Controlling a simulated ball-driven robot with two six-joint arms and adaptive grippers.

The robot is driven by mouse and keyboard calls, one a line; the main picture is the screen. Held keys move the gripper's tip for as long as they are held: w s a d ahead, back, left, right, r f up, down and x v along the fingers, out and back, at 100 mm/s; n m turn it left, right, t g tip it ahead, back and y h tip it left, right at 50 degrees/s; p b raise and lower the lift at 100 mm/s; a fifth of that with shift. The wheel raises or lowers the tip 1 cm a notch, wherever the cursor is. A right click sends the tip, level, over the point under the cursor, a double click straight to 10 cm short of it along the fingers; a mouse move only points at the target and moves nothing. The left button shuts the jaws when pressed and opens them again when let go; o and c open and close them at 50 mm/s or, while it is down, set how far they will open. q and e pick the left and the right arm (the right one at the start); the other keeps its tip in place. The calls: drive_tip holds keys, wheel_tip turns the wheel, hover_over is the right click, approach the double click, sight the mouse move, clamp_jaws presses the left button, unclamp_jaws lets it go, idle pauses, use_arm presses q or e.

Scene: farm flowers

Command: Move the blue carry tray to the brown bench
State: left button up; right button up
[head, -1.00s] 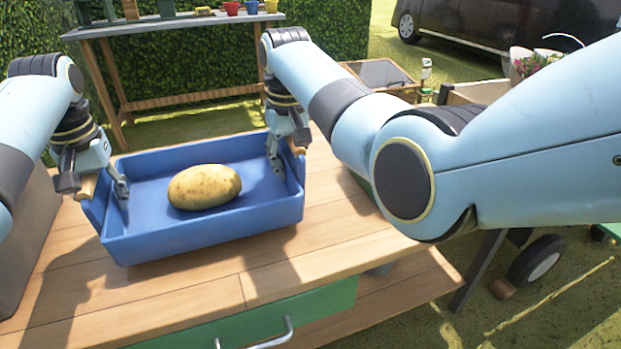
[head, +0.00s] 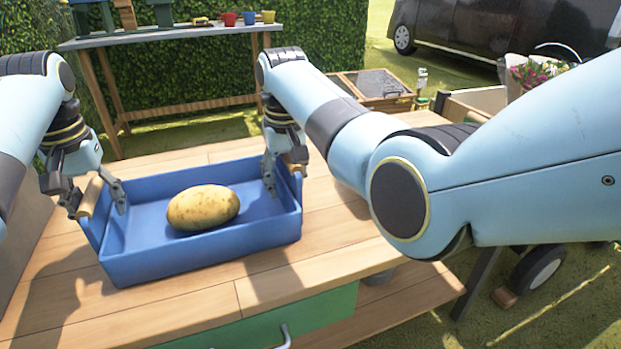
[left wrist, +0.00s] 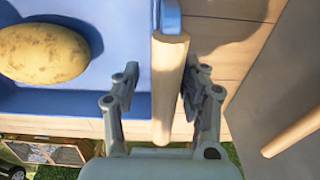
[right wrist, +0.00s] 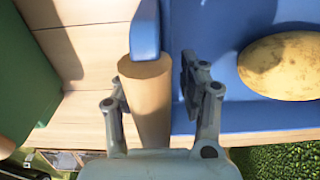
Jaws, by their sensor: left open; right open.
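The blue carry tray (head: 200,263) rests on the brown wooden bench top (head: 190,305), with a potato (head: 203,208) inside. My left gripper (head: 97,200) is open at the tray's left wooden handle (head: 90,197). In the left wrist view its fingers stand on both sides of that handle (left wrist: 167,90), with gaps visible. My right gripper (head: 284,178) is open at the right end of the tray. In the right wrist view its fingers stand either side of the right handle (right wrist: 147,100), which is partly hidden in the head view. The potato also shows there (right wrist: 284,66).
A grey box side (head: 28,225) stands at the bench's left. A table with small pots (head: 230,19) stands behind by a hedge. Flowers (head: 535,72) and a dark van (head: 460,35) are at the right. Bare bench top lies right of the tray.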

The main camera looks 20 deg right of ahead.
use_arm(q)
drive_tip(key=r, duration=0.9)
drive_tip(key=shift+s, duration=0.3)
use_arm(e)
drive_tip(key=shift+r, duration=0.4)
drive_tip(key=r, duration=0.7)
drive_tip(key=s+r, duration=0.1)
drive_tip(key=r, duration=0.3)
drive_tip(key=shift+r, duration=0.1)
